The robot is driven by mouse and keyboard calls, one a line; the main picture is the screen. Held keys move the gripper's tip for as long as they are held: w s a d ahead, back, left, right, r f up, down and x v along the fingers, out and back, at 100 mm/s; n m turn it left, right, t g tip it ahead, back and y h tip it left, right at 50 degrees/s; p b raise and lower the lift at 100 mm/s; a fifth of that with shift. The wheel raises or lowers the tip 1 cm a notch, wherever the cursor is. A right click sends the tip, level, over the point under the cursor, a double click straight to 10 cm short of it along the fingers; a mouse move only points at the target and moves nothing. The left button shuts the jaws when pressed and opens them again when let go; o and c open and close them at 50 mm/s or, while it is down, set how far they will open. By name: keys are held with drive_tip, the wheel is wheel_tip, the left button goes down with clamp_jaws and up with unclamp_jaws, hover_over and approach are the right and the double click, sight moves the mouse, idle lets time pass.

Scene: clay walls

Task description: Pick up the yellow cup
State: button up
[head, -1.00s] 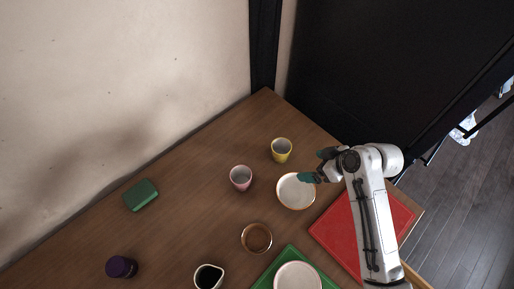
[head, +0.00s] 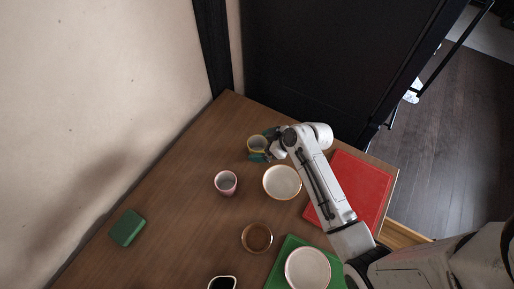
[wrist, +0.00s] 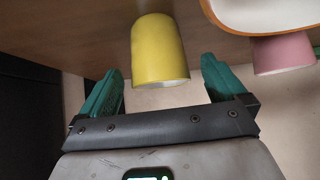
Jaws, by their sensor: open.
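The yellow cup (head: 257,141) stands upright near the far corner of the wooden table. In the wrist view the yellow cup (wrist: 158,52) shows between the two green fingers, with a gap on each side. My gripper (head: 262,150) is at the cup, its fingers partly covering the cup's lower side in the head view. In the wrist view my gripper (wrist: 160,82) is open, with one finger to the left of the cup and one to the right.
A pink cup (head: 226,182) and a white bowl (head: 282,182) stand close by. A red board (head: 360,190), a brown bowl (head: 257,237), a green tray (head: 283,262) with a white dish and a green block (head: 127,228) are also on the table (head: 180,220).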

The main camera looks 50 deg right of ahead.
sight(258, 149)
drive_tip(key=shift+x, duration=1.4)
drive_tip(key=shift+r, duration=0.1)
drive_tip(key=c, duration=1.1)
